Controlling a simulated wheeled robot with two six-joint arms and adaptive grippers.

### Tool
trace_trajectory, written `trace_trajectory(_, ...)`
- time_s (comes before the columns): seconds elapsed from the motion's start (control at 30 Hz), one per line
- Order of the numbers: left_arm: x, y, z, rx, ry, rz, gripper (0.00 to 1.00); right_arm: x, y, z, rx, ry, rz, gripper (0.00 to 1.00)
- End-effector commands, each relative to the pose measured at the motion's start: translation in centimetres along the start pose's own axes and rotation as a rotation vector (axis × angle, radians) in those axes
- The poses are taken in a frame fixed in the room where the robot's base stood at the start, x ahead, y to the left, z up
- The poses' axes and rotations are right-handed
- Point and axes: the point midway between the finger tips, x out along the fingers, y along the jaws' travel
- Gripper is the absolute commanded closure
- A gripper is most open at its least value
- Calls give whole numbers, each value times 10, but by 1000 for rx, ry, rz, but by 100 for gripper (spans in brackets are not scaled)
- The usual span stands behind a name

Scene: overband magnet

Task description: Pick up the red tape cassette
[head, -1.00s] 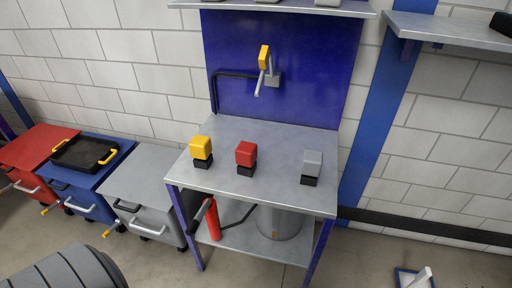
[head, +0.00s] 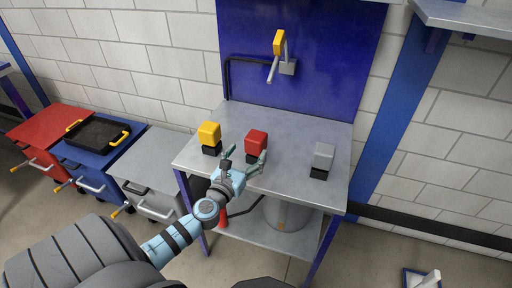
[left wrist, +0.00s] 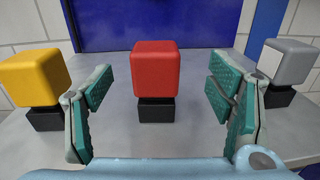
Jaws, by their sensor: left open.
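The red tape cassette (head: 256,141) is a red block on a black base, upright on the grey workbench (head: 300,185), between a yellow one and a grey one. In the left wrist view the red cassette (left wrist: 155,70) stands in the middle, ahead of the gap between my fingers. My left gripper (head: 243,158) is open and empty at the bench's front side, just short of the red cassette. Its two green-padded fingers (left wrist: 160,100) are spread wide to either side of it in the picture, and no contact shows. My right gripper is not in view.
A yellow block (head: 209,134) on a black base stands left of the red one, and a grey block (head: 323,156) stands to the right. A jointed fixture with a yellow part (head: 279,42) is on the blue back panel. Tool carts stand at left.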

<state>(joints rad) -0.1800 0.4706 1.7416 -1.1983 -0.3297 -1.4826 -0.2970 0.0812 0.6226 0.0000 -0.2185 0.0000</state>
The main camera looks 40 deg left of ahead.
Motion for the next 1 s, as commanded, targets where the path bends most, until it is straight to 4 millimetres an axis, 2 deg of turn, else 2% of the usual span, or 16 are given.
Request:
trace_trajectory(0.1,23,0,0,-4,0,2,25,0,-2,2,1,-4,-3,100)
trace_trajectory(0.27,39,1,0,-4,1,1,25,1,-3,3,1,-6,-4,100)
trace_trajectory(0.5,82,6,3,-6,2,2,25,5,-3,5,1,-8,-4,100)
trace_trajectory(0.73,86,6,4,-6,3,1,25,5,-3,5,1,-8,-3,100)
trace_trajectory(1.0,85,6,4,-6,3,1,67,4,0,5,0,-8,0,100)
